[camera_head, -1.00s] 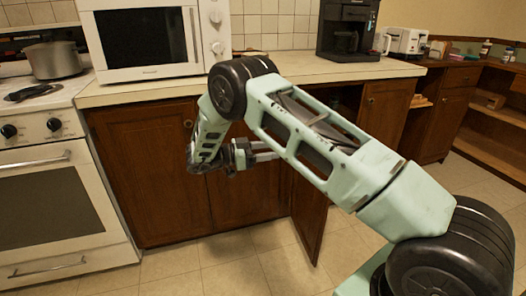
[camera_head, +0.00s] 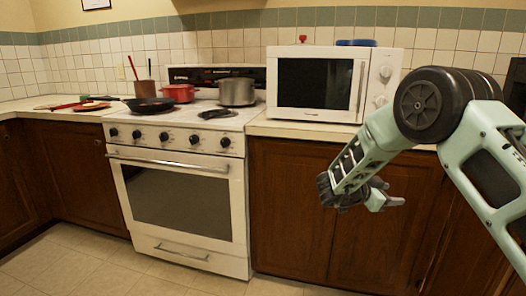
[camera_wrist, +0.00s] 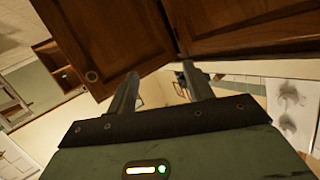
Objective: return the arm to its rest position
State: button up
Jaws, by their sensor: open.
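My gripper (camera_head: 385,197) hangs in front of the brown lower cabinet doors (camera_head: 290,200), below the counter edge, at the right of the head view. My arm is bent and comes in from the right edge. In the wrist view my gripper (camera_wrist: 165,85) has its two fingers apart with nothing held between them. Brown cabinet doors (camera_wrist: 105,40) fill the upper part of that view, close beyond the fingertips.
A white stove (camera_head: 180,180) stands left of the cabinets, with a grey pot (camera_head: 237,92), a red pot (camera_head: 180,93) and a black pan (camera_head: 150,105) on top. A white microwave (camera_head: 315,84) sits on the counter. The tiled floor (camera_head: 90,270) before the stove is clear.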

jog(key=w+a+r+n+t+y, duration=0.1)
jog(key=a+r+n+t+y, duration=0.3)
jog(key=a, duration=0.5)
jog(key=w+a+r+n+t+y, duration=0.1)
jog(key=a+n+t+y, duration=0.25)
jog(key=a+y, duration=0.35)
jog(key=s+a+r+n+g+y, duration=0.2)
jog(key=s+a+n+g+y, duration=0.5)
jog(key=s+a, duration=1)
jog(key=s+d+f+n+g+h, duration=0.1)
jog(key=s+d+n+g, duration=0.15)
jog(key=s, duration=0.65)
jog(key=s+d+f+n+g+h, duration=0.1)
jog(key=s+d+n, duration=0.3)
jog(key=s, duration=0.5)
jog(key=s+d+f+n+g+h, duration=0.1)
jog(key=s+d+n, duration=0.25)
jog(key=s, duration=0.65)
notch_tip(320, 180, up, 17)
jog(key=p, duration=1.7)
jog(key=shift+w+a+r+p, duration=0.2)
jog(key=shift+w+a+p, duration=0.05)
jog(key=shift+w+p, duration=0.2)
